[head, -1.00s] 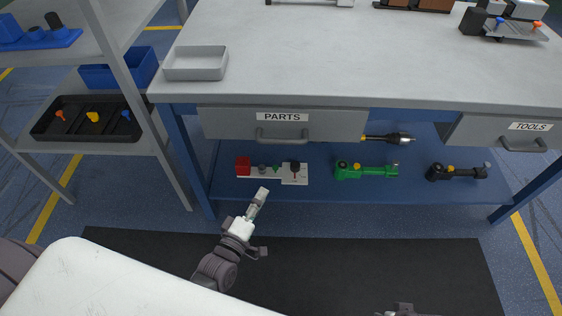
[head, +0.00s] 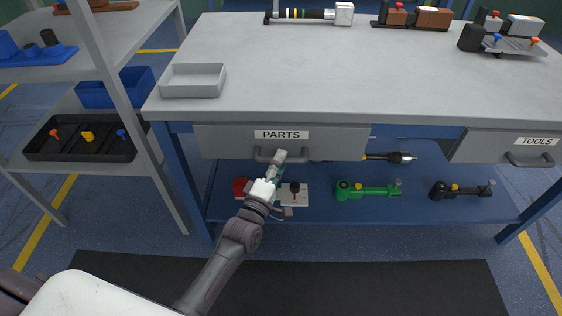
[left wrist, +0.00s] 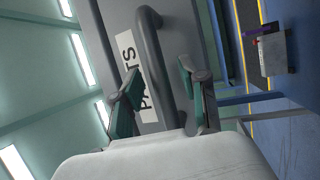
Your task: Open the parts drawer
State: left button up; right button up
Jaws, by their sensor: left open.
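The parts drawer (head: 220,143) is a grey front under the workbench top, labelled PARTS, and it looks shut. Its grey bar handle (head: 262,156) runs across the front below the label. My left gripper (head: 281,158) is at the handle, covering part of it in the head view. In the left wrist view, the gripper's two green-padded fingers (left wrist: 162,95) are open, one on each side of the handle (left wrist: 152,55), with the PARTS label (left wrist: 129,60) behind. I cannot tell whether either finger touches the bar. My right gripper is not visible.
The tools drawer (head: 475,146) is at the right. Below, a blue shelf (head: 330,207) holds a green tool (head: 368,190), a black tool (head: 462,190) and small parts. A grey tray (head: 193,80) sits on the bench. A shelving rack (head: 160,150) stands close at the left.

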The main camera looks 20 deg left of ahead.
pick_arm(q)
jog(key=shift+w+d, duration=0.1)
jog(key=shift+w, duration=0.35)
grip_shut()
